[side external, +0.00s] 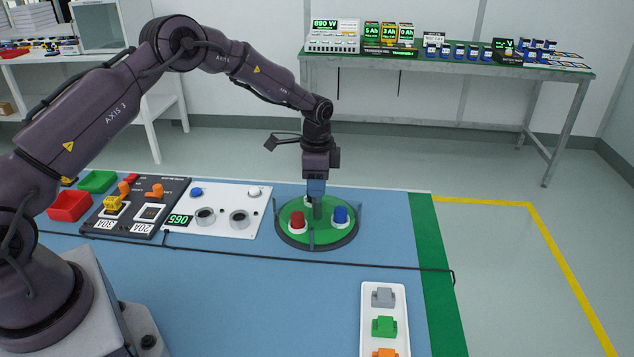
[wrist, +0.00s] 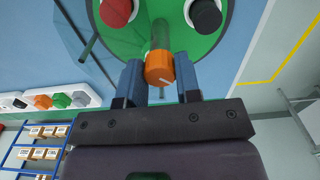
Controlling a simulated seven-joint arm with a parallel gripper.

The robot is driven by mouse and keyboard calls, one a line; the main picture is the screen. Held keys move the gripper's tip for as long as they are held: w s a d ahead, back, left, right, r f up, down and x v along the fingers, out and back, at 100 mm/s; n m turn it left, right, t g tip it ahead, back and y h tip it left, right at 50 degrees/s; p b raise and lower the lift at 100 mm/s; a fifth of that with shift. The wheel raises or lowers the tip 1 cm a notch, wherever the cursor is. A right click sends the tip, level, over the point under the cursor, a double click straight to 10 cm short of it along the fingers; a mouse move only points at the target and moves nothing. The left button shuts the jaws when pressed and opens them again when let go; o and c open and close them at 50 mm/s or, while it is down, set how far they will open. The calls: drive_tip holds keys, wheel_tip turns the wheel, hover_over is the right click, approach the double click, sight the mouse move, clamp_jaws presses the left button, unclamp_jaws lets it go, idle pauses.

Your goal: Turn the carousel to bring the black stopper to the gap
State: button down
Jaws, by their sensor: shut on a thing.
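The carousel (side external: 320,236) is a green round plate with a dark rim and thin upright posts, set on the blue table. A red stopper (side external: 297,219) and a blue stopper (side external: 340,214) stand on it in white collars. The black stopper (wrist: 205,15) shows in the wrist view at the upper right, with the red stopper (wrist: 116,11) at the upper left. In the side view I cannot make out the black one behind my gripper. My gripper (side external: 316,193) is shut on an orange knob (wrist: 159,69) atop the carousel's central post. I cannot tell where the gap is.
A white tray (side external: 369,310) with grey, green and orange pieces stands at the front right. A white panel (side external: 228,220) with dials stands left of the carousel. A black cable (side external: 400,265) crosses the table in front. Blue table between cable and tray is free.

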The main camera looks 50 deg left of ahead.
drive_tip(key=shift+m, duration=1.8)
drive_tip(key=c, duration=0.8)
unclamp_jaws()
drive_tip(key=shift+r, duration=0.1)
wheel_tip(320, 180, up, 13)
